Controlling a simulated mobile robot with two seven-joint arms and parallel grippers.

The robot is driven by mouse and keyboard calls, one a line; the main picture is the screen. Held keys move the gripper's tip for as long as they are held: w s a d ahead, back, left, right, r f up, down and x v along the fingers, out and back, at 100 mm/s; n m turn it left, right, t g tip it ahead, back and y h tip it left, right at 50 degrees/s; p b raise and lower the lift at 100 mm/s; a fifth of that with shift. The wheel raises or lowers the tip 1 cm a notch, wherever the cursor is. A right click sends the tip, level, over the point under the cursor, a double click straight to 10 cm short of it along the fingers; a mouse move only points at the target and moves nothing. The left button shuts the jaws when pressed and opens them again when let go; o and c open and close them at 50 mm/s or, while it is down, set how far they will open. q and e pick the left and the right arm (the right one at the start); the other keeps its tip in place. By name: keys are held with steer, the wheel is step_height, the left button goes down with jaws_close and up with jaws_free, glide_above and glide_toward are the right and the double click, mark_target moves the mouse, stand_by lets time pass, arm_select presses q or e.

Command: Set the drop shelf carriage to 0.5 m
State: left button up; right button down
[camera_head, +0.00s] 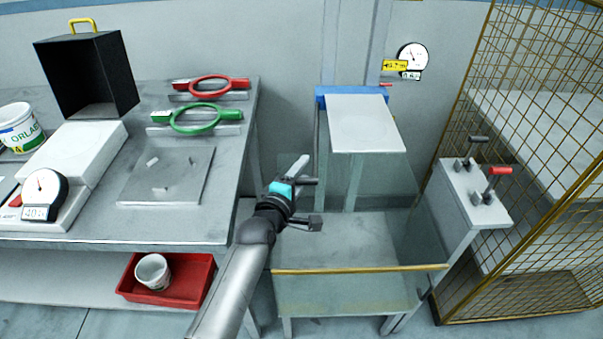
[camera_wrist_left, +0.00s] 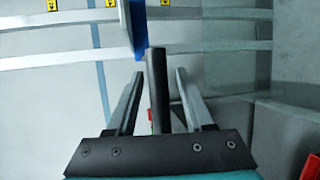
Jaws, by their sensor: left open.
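The drop shelf carriage shows in the head view as a pale flat shelf (camera_head: 365,124) with a blue back edge (camera_head: 335,100), on an upright frame. In the left wrist view its blue part (camera_wrist_left: 140,30) and pale plate show edge-on at the top. A round dial (camera_head: 412,56) hangs on the wall behind it, with a yellow tag (camera_head: 395,66) and a white tag below; their figures are too small to read surely. My left gripper (camera_head: 314,202) is open, below and left of the shelf. A dark bar (camera_wrist_left: 158,88) shows between its fingers (camera_wrist_left: 160,105); I cannot tell whether they touch it. My right gripper is not in view.
A grey box (camera_head: 468,200) with a black lever (camera_head: 478,140) and a red-handled lever (camera_head: 498,171) stands at right beside a wire cage (camera_head: 545,130). A yellow-edged frame (camera_head: 360,268) lies below. A workbench (camera_head: 225,150) with a red tray (camera_head: 190,285) beneath is at left.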

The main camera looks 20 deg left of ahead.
arm_select(q)
jaws_close()
stand_by(0.3)
stand_by(1.1)
